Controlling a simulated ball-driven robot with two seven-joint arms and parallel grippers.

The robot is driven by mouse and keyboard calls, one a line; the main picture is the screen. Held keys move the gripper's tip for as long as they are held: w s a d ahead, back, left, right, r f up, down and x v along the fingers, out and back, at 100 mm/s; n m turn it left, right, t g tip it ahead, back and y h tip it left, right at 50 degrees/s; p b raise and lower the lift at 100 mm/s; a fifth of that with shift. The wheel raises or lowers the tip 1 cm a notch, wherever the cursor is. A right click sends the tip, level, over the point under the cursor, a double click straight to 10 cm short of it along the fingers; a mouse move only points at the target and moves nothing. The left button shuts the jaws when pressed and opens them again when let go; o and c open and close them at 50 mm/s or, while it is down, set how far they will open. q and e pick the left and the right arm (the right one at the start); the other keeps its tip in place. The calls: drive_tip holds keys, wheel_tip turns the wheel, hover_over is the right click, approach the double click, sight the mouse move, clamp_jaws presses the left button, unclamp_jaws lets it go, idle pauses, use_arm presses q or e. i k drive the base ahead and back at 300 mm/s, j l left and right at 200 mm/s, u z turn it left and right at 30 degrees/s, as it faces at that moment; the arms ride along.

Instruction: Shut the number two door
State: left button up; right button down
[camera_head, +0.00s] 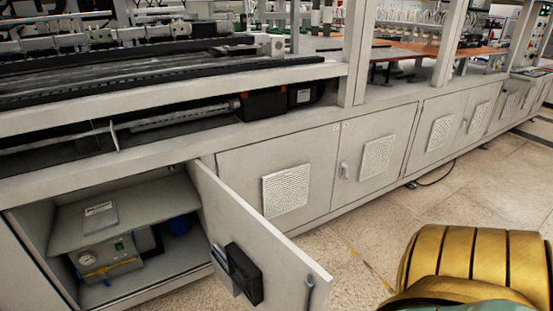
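One grey cabinet door (255,243) stands open at the lower left. It swings out toward me, with a black holder (245,273) on its inner face and a handle near its free edge. No number can be read on it. The compartment (75,225) behind it is exposed. To the right, the closed doors, one vented door (310,165) and another with a handle (370,158), are flush with the cabinet front. Small labels near their top edges are too small to read. Neither gripper is in view.
A large gold ribbed object (475,262) fills the lower right. The tiled floor (465,190) is clear along the cabinets at right.

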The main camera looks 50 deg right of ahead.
sight(267, 271)
drive_tip(key=k+l, duration=0.15)
drive_tip(key=l, duration=0.2)
drive_tip(key=k+l+u, duration=0.1)
drive_tip(key=l, duration=0.2)
drive_tip(key=k+l, duration=0.2)
drive_tip(key=l, duration=0.15)
drive_tip(key=k+l, duration=0.15)
drive_tip(key=l, duration=0.15)
drive_tip(key=i+l, duration=0.1)
drive_tip(key=l, duration=0.45)
drive_tip(key=i+l+u, duration=0.1)
drive_tip(key=l, duration=0.5)
drive_tip(key=i+l, duration=0.15)
drive_tip(key=l, duration=0.4)
drive_tip(key=u, duration=0.05)
